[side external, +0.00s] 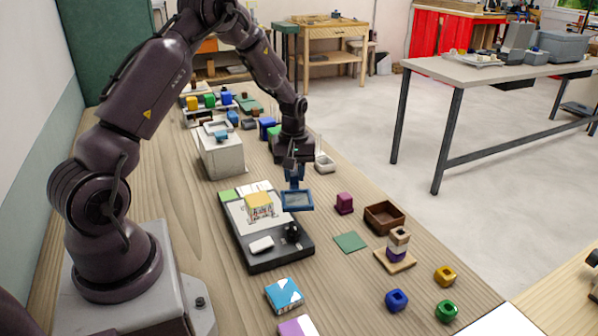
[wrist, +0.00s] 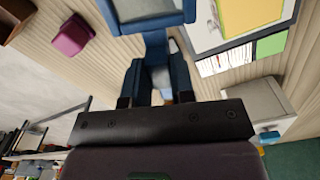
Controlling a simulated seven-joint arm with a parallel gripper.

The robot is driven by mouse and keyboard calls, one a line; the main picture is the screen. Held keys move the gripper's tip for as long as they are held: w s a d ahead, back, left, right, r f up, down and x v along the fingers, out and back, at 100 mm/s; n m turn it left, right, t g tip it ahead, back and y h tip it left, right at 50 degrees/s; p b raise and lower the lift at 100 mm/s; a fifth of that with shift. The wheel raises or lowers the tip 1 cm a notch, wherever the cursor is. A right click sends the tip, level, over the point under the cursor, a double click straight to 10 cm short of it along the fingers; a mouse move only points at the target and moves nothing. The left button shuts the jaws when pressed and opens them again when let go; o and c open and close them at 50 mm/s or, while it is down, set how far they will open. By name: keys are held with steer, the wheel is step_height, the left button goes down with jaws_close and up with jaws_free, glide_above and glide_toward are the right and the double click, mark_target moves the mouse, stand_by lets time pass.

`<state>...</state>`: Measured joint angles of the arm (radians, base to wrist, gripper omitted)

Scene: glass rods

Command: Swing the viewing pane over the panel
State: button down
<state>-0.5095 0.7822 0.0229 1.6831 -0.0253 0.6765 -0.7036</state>
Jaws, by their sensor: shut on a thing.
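The viewing pane (side external: 297,200) is a blue frame with a pale glassy middle. It stands tilted at the right edge of the panel (side external: 275,262), a dark-edged board with a white face. A blue stem rises from the frame into my gripper (side external: 293,172), which is shut on it. In the wrist view the blue stem (wrist: 156,80) sits between the fingers of my gripper (wrist: 155,98), with the pane's frame (wrist: 150,12) beyond. The panel carries a yellow-topped block (side external: 259,205), a white oval piece (side external: 262,245) and a black knob (side external: 292,233).
A pale box (side external: 220,155) stands behind the panel. To the right are a magenta block (side external: 344,203), a brown open box (side external: 384,217), a green square (side external: 350,242) and a stacked block tower (side external: 397,245). A blue-and-white tile (side external: 284,295) lies in front.

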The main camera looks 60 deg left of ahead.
steer(key=s+m, duration=0.1)
steer(key=m, duration=0.1)
steer(key=s+a+m, duration=0.1)
steer(key=m, duration=0.1)
steer(key=shift+a+m, duration=0.15)
steer(key=shift+m, duration=0.15)
steer(key=shift+s+a+m, duration=0.35)
steer(key=shift+a+m, duration=0.05)
steer(key=shift+m, duration=0.55)
steer(key=shift+s+a+m, duration=0.35)
steer(key=shift+m, duration=0.6)
steer(key=c, duration=1)
jaws_free()
steer(key=shift+o, duration=0.2)
steer(key=shift+r, duration=0.15)
step_height(320, 180, up, 13)
